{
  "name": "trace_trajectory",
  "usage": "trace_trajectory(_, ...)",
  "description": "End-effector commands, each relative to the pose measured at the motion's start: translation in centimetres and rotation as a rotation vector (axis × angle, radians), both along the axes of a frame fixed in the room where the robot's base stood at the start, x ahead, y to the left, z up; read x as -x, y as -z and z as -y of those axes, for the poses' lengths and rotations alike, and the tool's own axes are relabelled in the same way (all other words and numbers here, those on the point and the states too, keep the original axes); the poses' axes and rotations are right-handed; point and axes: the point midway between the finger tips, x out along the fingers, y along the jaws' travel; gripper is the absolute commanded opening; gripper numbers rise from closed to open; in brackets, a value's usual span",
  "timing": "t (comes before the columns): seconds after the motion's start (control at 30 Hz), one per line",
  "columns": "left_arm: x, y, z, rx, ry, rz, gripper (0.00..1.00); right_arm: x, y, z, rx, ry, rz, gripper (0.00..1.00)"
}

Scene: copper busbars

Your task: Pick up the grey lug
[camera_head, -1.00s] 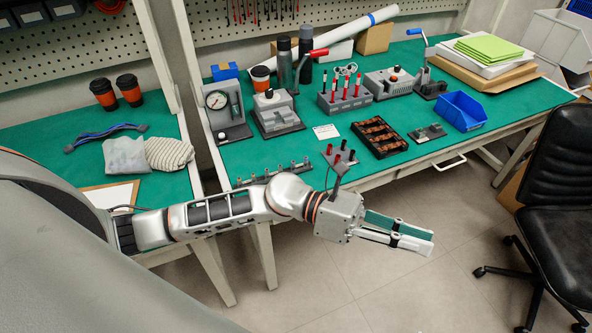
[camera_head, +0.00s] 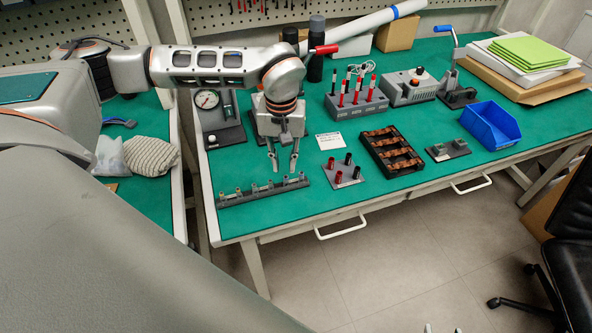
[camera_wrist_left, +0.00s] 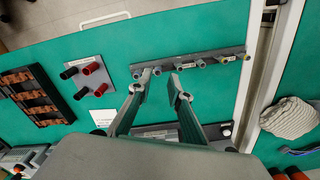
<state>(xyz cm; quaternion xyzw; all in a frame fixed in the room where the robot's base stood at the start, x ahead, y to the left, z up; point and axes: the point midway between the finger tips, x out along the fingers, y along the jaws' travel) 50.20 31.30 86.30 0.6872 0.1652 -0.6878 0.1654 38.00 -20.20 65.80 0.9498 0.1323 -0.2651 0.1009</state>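A dark grey strip rack (camera_head: 232,200) with several small grey and metallic lugs standing along it lies near the front left edge of the green bench. It also shows in the left wrist view (camera_wrist_left: 217,53). The lugs are too small to tell which one is the grey lug. My left gripper (camera_head: 283,163) points down just above and behind the rack, with its fingers apart and nothing between them. In the left wrist view its fingertips (camera_wrist_left: 162,86) are near the rack's left part. Two pale tips, apart, at the bottom edge appear to be my right gripper (camera_head: 443,329).
Right of the rack are a plate with red and black posts (camera_head: 343,173), a black tray of copper pieces (camera_head: 383,168), a small grey fixture (camera_head: 448,149) and a blue bin (camera_head: 489,125). A gauge stand (camera_head: 212,115) is behind.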

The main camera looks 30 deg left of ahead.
Motion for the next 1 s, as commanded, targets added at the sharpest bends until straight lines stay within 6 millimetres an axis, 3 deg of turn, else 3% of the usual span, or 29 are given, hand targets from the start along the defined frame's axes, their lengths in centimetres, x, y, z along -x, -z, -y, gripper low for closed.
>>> trace_trajectory(0.13,0.0,1.4,-0.1,-0.004,0.001,-0.003,0.19,2.1,1.7,0.0,0.003,-0.002,-0.043,0.40)
trace_trajectory(0.3,-0.3,3.0,-0.1,-0.003,0.000,-0.001,0.19,3.2,2.9,0.0,0.006,-0.005,-0.069,0.40)
trace_trajectory(0.6,-1.2,6.9,-0.2,-0.001,0.001,-0.003,0.19,2.4,2.5,-0.1,0.004,-0.004,-0.053,0.40)
trace_trajectory(0.93,-1.3,7.7,-0.2,0.000,0.000,0.000,0.19,2.0,2.0,-0.1,0.002,-0.003,-0.042,0.40)
trace_trajectory(0.97,-1.3,7.7,-0.3,0.000,0.000,0.000,0.16,2.0,2.0,-0.1,0.002,-0.003,-0.042,0.40)
trace_trajectory(1.0,-1.3,7.7,-0.3,0.000,0.000,0.000,0.06,2.0,2.0,-0.1,0.002,-0.003,-0.042,0.40)
